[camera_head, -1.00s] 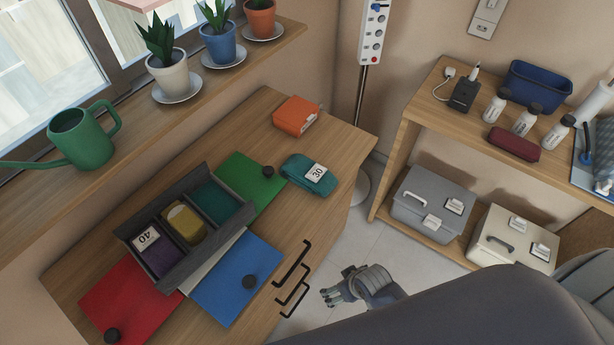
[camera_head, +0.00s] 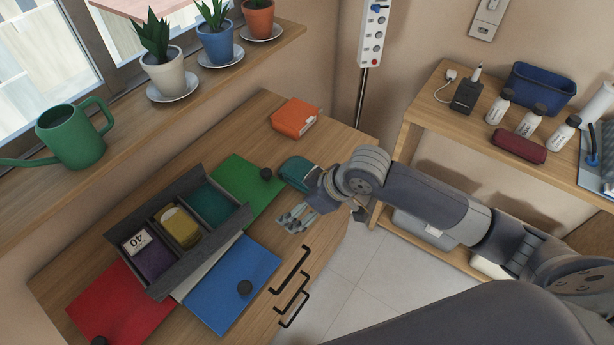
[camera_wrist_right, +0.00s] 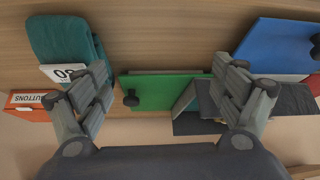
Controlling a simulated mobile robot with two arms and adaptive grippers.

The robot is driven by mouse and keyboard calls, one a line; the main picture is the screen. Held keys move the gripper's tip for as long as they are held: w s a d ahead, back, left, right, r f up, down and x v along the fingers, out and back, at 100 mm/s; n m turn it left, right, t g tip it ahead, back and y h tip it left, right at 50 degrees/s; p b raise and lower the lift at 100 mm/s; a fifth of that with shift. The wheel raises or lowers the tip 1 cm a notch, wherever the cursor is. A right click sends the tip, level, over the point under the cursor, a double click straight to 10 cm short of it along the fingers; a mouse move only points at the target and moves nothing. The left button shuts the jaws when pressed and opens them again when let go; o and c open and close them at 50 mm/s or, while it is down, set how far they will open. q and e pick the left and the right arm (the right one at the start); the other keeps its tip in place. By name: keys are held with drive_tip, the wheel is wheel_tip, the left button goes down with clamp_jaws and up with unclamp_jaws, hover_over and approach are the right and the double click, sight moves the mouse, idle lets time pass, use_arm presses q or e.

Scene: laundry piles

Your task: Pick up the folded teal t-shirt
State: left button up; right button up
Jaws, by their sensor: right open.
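The folded teal t-shirt (camera_head: 296,171) lies on the wooden dresser top, beside the green mat. In the right wrist view the t-shirt (camera_wrist_right: 62,40) is at the upper left, with a white number label partly covered by one finger. My right gripper (camera_head: 302,203) is open and empty above the dresser's front edge, close to the t-shirt, and hides part of it in the head view. In the right wrist view the gripper (camera_wrist_right: 160,80) has its fingers apart, with the green mat between them; the t-shirt is off to the left. Contact cannot be told. My left gripper is not in view.
A grey divided box (camera_head: 163,292) holds purple and yellow folded cloths; its teal-lined compartment looks empty. Red (camera_head: 118,305), blue (camera_head: 232,287) and green (camera_head: 247,186) mats with dark knobs surround it. An orange box (camera_head: 296,116) stands behind the t-shirt. A shelf (camera_head: 440,118) stands right.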

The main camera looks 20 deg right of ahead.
drive_tip(key=m, duration=0.1)
approach(307, 173)
drive_tip(key=shift+w+a+f+t+h, duration=0.2)
drive_tip(key=shift+w+f+t+h, duration=0.05)
drive_tip(key=shift+t+h, duration=0.05)
drive_tip(key=shift+w+f, duration=0.2)
drive_tip(key=shift+w, duration=0.05)
drive_tip(key=x, duration=0.4)
drive_tip(key=shift+w+a+f, duration=0.1)
drive_tip(key=shift+w+f, duration=0.05)
drive_tip(key=shift+f, duration=0.15)
drive_tip(key=shift+s+f+p+x, duration=0.15)
drive_tip(key=shift+p+x, duration=0.1)
drive_tip(key=shift+x, duration=1.1)
drive_tip(key=shift+s+f+p+x, duration=0.1)
drive_tip(key=shift+p+x, duration=0.1)
drive_tip(key=shift+x, duration=1.15)
drive_tip(key=shift+r, duration=0.1)
drive_tip(key=c, duration=1.2)
